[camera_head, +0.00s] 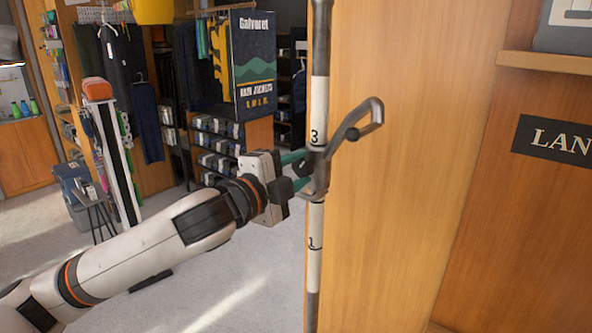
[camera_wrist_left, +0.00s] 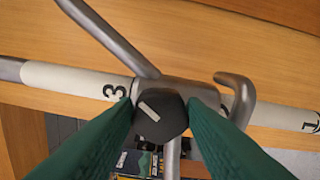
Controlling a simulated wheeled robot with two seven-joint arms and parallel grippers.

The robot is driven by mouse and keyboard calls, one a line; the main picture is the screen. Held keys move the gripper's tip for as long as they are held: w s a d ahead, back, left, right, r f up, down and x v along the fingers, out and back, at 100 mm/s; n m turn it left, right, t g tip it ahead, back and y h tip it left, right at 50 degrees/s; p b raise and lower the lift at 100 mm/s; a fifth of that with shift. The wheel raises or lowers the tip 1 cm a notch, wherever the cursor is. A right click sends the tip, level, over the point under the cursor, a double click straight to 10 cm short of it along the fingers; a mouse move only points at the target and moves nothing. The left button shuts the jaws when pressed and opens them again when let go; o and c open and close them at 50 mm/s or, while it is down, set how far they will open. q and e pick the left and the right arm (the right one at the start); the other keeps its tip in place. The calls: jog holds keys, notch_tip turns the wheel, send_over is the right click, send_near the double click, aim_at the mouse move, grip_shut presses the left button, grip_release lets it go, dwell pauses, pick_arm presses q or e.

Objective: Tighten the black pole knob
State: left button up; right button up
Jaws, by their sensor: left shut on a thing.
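The black pole knob (camera_wrist_left: 160,117) shows in the left wrist view as a dark faceted knob with a pale line on its face. It sits on a grey metal bracket on an upright pole with white bands marked 3 and 1. The pole (camera_head: 315,235) stands in front of the wooden panel in the head view. My left gripper (camera_head: 304,160) is at the bracket, its green fingers on both sides of the knob and shut on it. My right gripper is not in view.
A curved grey handle (camera_head: 362,122) sticks out to the right of the pole. A wooden wall (camera_head: 420,190) with a shelf (camera_head: 545,62) and a dark sign (camera_head: 555,141) is close on the right. Clothes racks and shelves stand at the back left; grey floor (camera_head: 225,285) is open below my arm.

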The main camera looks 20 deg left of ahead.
pick_arm(q)
jog(key=shift+m, duration=1)
jog(key=o, duration=1)
jog(key=shift+s, duration=0.1)
jog(key=b+v, duration=0.6)
jog(key=v, duration=0.6)
